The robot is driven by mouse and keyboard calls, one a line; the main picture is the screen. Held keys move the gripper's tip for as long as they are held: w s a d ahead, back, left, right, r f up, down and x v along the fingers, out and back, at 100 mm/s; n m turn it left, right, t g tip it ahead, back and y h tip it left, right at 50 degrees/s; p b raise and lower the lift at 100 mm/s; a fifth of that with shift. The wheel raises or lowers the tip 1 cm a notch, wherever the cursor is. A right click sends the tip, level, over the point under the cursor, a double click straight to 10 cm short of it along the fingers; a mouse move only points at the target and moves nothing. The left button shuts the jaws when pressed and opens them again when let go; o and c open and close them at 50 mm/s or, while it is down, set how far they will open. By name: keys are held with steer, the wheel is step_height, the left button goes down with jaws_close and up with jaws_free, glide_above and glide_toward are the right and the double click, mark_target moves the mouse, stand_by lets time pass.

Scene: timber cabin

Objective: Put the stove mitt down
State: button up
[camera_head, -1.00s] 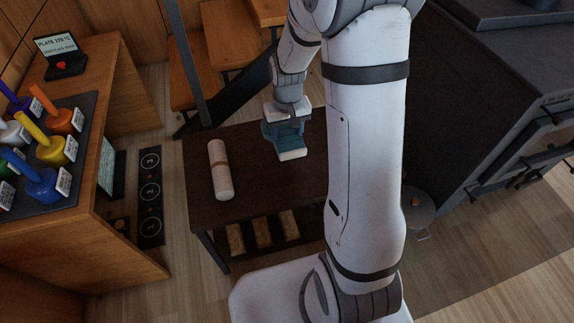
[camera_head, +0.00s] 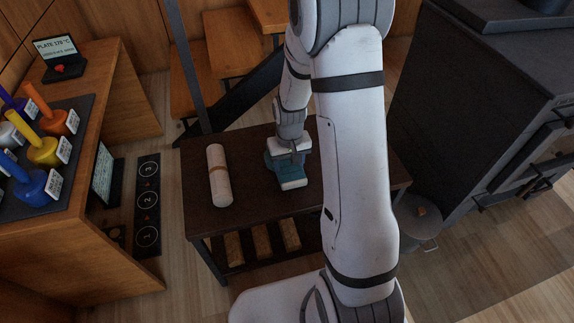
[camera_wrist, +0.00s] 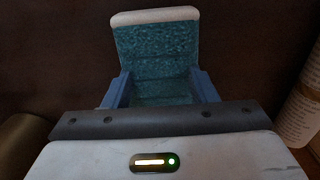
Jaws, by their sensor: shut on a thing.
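The stove mitt (camera_head: 291,183) is teal with a pale band at one end. It is at the dark table (camera_head: 250,200), low over or touching its top; I cannot tell which. My gripper (camera_head: 287,160) is above the mitt and shut on it. In the wrist view the mitt (camera_wrist: 155,60) extends forward from between the blue fingers of my gripper (camera_wrist: 162,88), its pale band at the far end. My gripper hides the near part of the mitt.
A pale roll with a brown band (camera_head: 218,178) lies on the table left of the mitt. A black stove (camera_head: 480,100) stands at the right. A wooden counter with coloured-handled items (camera_head: 45,150) is at the left. A grey bucket (camera_head: 420,220) stands by the stove.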

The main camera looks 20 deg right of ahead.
mark_target(289, 166)
steer(key=o, duration=0.5)
steer(key=shift+f, duration=0.1)
steer(key=o, duration=0.5)
step_height(289, 166, up, 11)
steer(key=p, duration=0.3)
steer(key=s+a+r+t, duration=0.1)
steer(key=s+r, duration=1.2)
steer(key=s, duration=0.5)
steer(key=shift+a+p, duration=0.15)
steer(key=shift+p, duration=0.15)
